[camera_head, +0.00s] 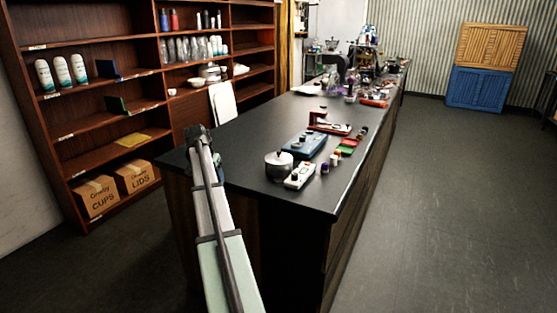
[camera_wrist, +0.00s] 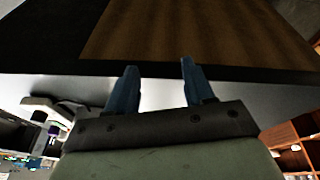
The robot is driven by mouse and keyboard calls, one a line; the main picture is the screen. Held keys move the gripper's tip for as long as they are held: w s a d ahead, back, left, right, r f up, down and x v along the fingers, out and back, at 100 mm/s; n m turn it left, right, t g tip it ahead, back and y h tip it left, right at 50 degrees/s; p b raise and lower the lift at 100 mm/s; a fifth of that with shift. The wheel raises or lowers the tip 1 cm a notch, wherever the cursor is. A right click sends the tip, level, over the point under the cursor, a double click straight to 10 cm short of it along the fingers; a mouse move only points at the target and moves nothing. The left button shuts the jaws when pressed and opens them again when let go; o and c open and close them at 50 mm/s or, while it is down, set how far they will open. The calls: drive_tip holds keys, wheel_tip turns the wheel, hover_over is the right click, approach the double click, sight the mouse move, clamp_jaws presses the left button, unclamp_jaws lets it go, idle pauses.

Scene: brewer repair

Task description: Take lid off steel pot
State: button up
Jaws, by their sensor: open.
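The pot is not recognizable in the wrist view.
A white device (camera_head: 300,175) stands close to the pot's right, and a blue case (camera_head: 304,145) lies just behind it. Small jars and coloured items sit farther right. The black counter (camera_head: 235,135) is clear left of the pot. A wooden shelf (camera_head: 95,130) stands left.

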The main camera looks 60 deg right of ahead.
drive_tip(key=s+d+r+m, duration=0.3)
drive_tip(key=s+d+r, duration=0.2)
drive_tip(key=d+r, duration=0.35)
drive_tip(key=m+g, duration=0.1)
drive_tip(key=m, duration=0.2)
approach(278, 152)
drive_tip(key=shift+h, duration=0.4)
drive_tip(key=x, duration=0.4)
drive_tip(key=shift+s+a, duration=0.2)
drive_tip(key=shift+w+x, duration=0.1)
drive_tip(key=shift+x, duration=1.25)
drive_tip(key=shift+w+x, duration=0.15)
drive_tip(key=shift+x, duration=1.2)
drive_tip(key=shift+c, duration=0.3)
clamp_jaws()
